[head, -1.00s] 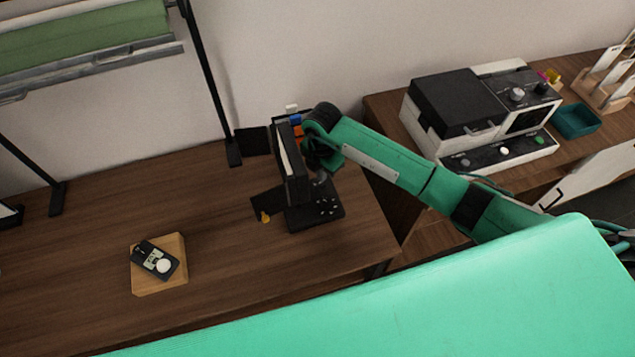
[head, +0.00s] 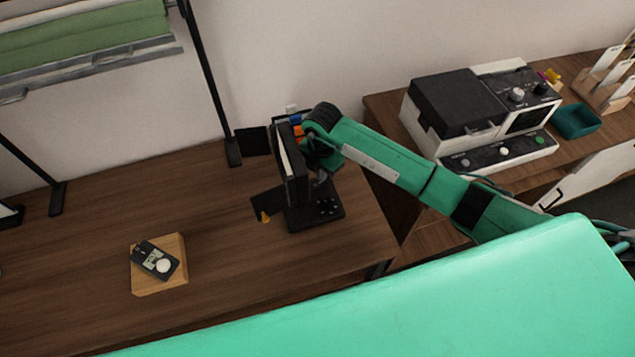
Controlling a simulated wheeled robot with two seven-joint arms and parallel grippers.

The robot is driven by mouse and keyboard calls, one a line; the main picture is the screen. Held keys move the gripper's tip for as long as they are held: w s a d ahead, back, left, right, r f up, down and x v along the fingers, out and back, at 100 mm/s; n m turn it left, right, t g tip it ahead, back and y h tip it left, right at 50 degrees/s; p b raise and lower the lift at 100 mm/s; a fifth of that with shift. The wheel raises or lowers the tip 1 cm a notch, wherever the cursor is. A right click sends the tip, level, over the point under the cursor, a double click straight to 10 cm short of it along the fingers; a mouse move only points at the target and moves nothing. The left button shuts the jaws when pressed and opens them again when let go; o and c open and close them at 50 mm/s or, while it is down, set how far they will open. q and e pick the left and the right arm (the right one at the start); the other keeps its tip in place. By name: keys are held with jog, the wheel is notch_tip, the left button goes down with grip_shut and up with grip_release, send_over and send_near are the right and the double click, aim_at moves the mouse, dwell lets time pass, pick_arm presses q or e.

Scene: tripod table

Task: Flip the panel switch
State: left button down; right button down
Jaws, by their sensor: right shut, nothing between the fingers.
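A black upright panel (head: 290,165) stands on a black base (head: 332,217) near the right end of the wooden table. Small light knobs or switches show on the base. My right gripper (head: 321,177) is shut and empty at the panel's right side, just above the base. The panel and my wrist partly hide its fingers, so I cannot tell whether they touch anything. The panel's switch and its position cannot be made out. My left gripper is not in view.
A wooden block (head: 175,285) with a black meter (head: 157,260) lies at the front left of the table (head: 90,220). Black stand posts (head: 207,75) rise behind. A grey-black machine (head: 455,105) sits on the right bench. The table's middle is mostly clear.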

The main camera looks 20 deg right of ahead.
jog(key=shift+f+b, duration=0.6)
jog(key=shift+f, duration=0.35)
dwell(0.6)
jog(key=shift+r, duration=0.1)
jog(key=shift+r+p, duration=2.75)
jog(key=shift+r, duration=0.75)
